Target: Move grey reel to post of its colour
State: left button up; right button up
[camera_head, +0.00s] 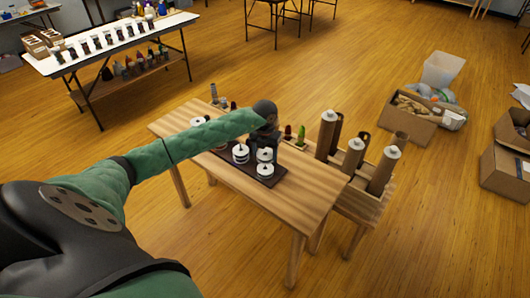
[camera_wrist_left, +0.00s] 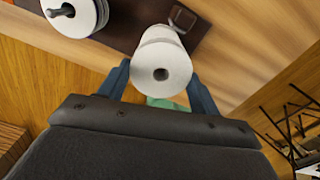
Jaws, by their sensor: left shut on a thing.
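In the left wrist view my left gripper (camera_wrist_left: 158,72) is shut on a pale, whitish-grey reel (camera_wrist_left: 163,52), a finger on each side, its round end with a small hole facing the camera. The reel is over or beside the dark board (camera_wrist_left: 118,22); I cannot tell whether it touches. In the head view my left gripper (camera_head: 268,136) is above the far side of the dark board (camera_head: 268,181), and the held reel is hidden. White-looking reels stand on the board, at the front left (camera_head: 240,153) and front right (camera_head: 264,170). Post colours are too small to tell. My right gripper is out of view.
The wooden table (camera_head: 300,197) has bare room at its front right. A low wooden stand with tall tubes (camera_head: 327,134) adjoins its right side. Small bottles (camera_head: 301,135) stand near the back edge. A white table (camera_head: 110,43) is at the back left, and cardboard boxes (camera_head: 408,122) lie at right.

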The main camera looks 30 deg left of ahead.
pick_arm(q)
jog(key=shift+f+b, duration=1.9)
jog(key=shift+f, duration=0.8)
jog(key=o, duration=1)
jog(key=shift+o, duration=0.2)
jog(key=shift+r+p, duration=1.4)
jog(key=shift+r, duration=2.55)
